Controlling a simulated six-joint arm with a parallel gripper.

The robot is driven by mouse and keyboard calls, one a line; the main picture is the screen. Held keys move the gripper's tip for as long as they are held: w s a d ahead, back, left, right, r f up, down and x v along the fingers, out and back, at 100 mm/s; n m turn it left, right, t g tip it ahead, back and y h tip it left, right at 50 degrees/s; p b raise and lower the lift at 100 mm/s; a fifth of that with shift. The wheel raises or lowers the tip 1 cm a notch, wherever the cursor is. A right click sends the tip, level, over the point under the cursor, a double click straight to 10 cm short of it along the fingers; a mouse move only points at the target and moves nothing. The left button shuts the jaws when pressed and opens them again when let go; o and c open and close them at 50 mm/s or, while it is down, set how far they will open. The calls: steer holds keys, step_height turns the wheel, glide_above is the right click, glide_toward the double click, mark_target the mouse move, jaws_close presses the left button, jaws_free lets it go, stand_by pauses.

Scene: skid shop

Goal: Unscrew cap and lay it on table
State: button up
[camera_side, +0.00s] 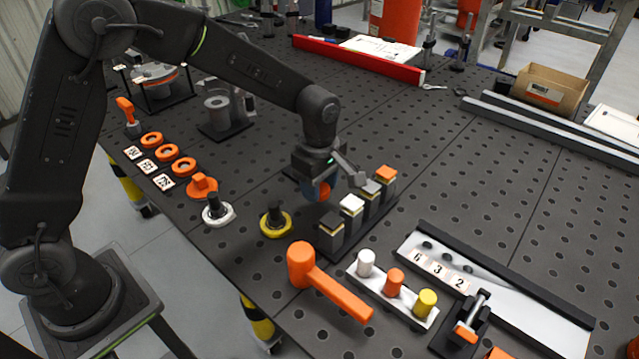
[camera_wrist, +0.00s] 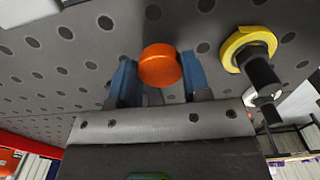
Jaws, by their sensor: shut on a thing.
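My gripper (camera_side: 318,188) is over the dark perforated table, just right of a yellow ring base with a bare black post (camera_side: 275,221). Its blue fingers are shut on a round orange cap (camera_side: 324,190). The wrist view shows the cap (camera_wrist: 160,66) between the two fingers (camera_wrist: 158,80), apart from the yellow base (camera_wrist: 250,48). Whether the cap touches the table is hard to tell. A white ring base with a bare black post (camera_side: 217,212) stands further left. An orange base with an orange top (camera_side: 202,185) stands behind it.
A row of dark blocks with coloured tops (camera_side: 351,207) stands close right of my gripper. An orange mallet (camera_side: 325,282) and a rack of coloured pegs (camera_side: 394,284) lie in front. Orange rings (camera_side: 168,152) are at left. The table behind the blocks is mostly clear.

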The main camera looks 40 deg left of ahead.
steer(key=shift+f, duration=1.35)
stand_by(0.3)
steer(key=o, duration=1.3)
steer(key=shift+c, duration=0.2)
steer(key=shift+r, duration=3.55)
